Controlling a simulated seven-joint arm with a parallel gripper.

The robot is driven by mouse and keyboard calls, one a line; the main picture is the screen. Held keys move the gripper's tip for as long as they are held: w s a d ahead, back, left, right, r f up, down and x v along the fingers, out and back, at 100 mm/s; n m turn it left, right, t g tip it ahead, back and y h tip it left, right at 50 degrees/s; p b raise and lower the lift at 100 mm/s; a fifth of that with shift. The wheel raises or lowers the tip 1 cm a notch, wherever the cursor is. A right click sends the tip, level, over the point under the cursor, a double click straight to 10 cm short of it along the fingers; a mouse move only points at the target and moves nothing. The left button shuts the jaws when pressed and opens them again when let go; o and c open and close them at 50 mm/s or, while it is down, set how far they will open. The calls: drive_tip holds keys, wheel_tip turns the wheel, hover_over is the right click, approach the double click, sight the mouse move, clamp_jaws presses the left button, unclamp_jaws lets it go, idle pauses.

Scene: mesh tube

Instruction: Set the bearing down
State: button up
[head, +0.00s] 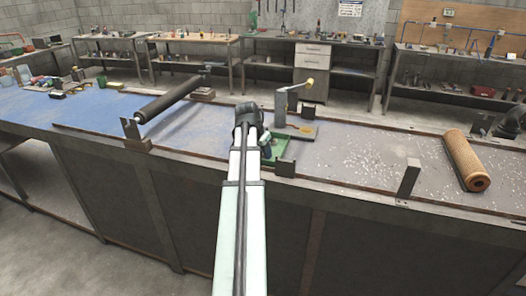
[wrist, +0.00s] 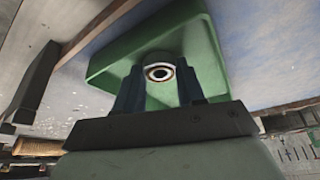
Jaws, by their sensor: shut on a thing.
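The bearing (wrist: 159,73) is a small ring with a pale rim and a dark centre. In the wrist view it sits between the tips of the two dark blue fingers of my gripper (wrist: 158,80), which is shut on it. Behind it in that view is a green tray (wrist: 105,62) with raised walls. In the head view my gripper (head: 265,148) is at the green tray (head: 300,150) on the bench, and my arm hides part of the tray. The bearing cannot be made out there. I cannot tell whether it touches the tray floor.
A crank on an upright post (head: 281,108) stands just behind the tray. A dark roller (head: 168,100) on brackets lies to the left. A brown mesh tube (head: 464,158) lies at the right. An upright metal bracket (head: 408,178) stands between tray and tube, with speckled open bench around it.

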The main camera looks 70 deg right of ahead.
drive_tip(key=o, duration=1.2)
drive_tip(key=shift+c, duration=0.2)
drive_tip(key=v, duration=1.2)
drive_tip(key=shift+w+a, duration=0.1)
